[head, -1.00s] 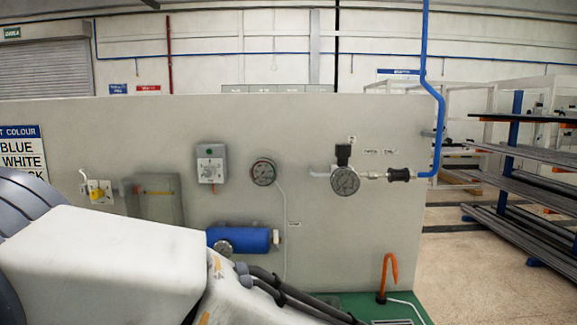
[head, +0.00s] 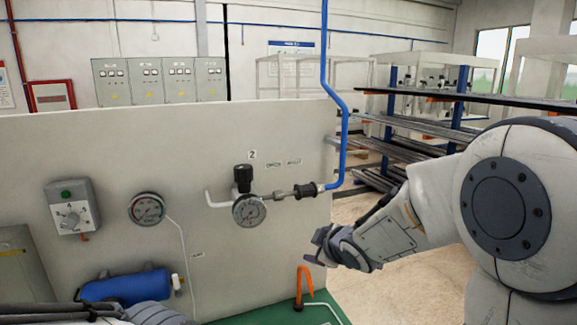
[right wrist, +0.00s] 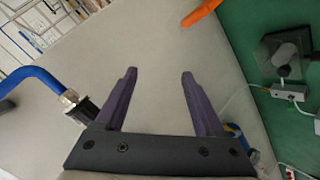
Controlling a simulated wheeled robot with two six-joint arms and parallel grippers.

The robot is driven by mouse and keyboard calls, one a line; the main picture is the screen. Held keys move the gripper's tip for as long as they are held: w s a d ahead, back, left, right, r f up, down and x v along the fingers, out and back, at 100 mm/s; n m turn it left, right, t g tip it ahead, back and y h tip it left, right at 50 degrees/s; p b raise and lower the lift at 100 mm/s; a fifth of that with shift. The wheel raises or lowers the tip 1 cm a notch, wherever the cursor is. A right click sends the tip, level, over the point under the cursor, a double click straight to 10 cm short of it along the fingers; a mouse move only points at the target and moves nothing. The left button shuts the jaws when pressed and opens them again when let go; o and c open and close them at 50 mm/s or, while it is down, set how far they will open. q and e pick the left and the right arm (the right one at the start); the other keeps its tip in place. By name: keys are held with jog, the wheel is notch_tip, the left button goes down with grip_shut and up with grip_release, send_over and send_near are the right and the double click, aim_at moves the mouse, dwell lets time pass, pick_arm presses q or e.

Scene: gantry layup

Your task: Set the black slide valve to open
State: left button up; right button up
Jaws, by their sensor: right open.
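The black slide valve (head: 306,190) is a short dark sleeve on a thin metal line, between a gauge and the blue pipe on the grey panel. In the right wrist view the black sleeve (right wrist: 86,112) shows at the left, beside the blue pipe's metal fitting and partly hidden by the gripper body. My right gripper (head: 316,247) is below and slightly right of the valve in the head view, apart from it. In the right wrist view its purple fingers (right wrist: 159,73) are open with nothing between them. My left gripper is not in view.
A round gauge (head: 249,210) and a black-topped fitting (head: 243,178) stand left of the valve. An orange hook-shaped piece (head: 305,283) rises from the green surface (head: 250,312) below. A blue cylinder (head: 125,285) is at lower left. Racks (head: 430,140) stand behind at right.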

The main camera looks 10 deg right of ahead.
aim_at(311, 191)
jog(key=w+d+r+n+t+y, duration=0.1)
jog(key=r+n+y, duration=0.1)
jog(key=r+n, duration=0.1)
jog(key=w+d+r+n+y+p, duration=0.1)
jog(key=r+n+y, duration=0.1)
jog(key=r+n, duration=0.2)
jog(key=w+d+r+n+t+y, duration=0.1)
jog(key=w+d+r+n+y, duration=0.1)
jog(key=r+n, duration=0.1)
jog(key=shift+r+n+t+y, duration=0.2)
jog(key=shift+n+t+y, duration=0.15)
jog(key=shift+n, duration=0.35)
jog(key=shift+s+a+r+n+y+p, duration=0.1)
jog(key=shift+a+r+n+y+p, duration=0.1)
jog(key=shift+n+y+p, duration=0.25)
jog(key=shift+a, duration=0.25)
pick_arm(q)
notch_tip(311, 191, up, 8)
jog(key=p, duration=0.4)
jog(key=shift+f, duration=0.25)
pick_arm(e)
jog(key=x, duration=1)
jog(key=shift+f, duration=0.2)
grip_shut()
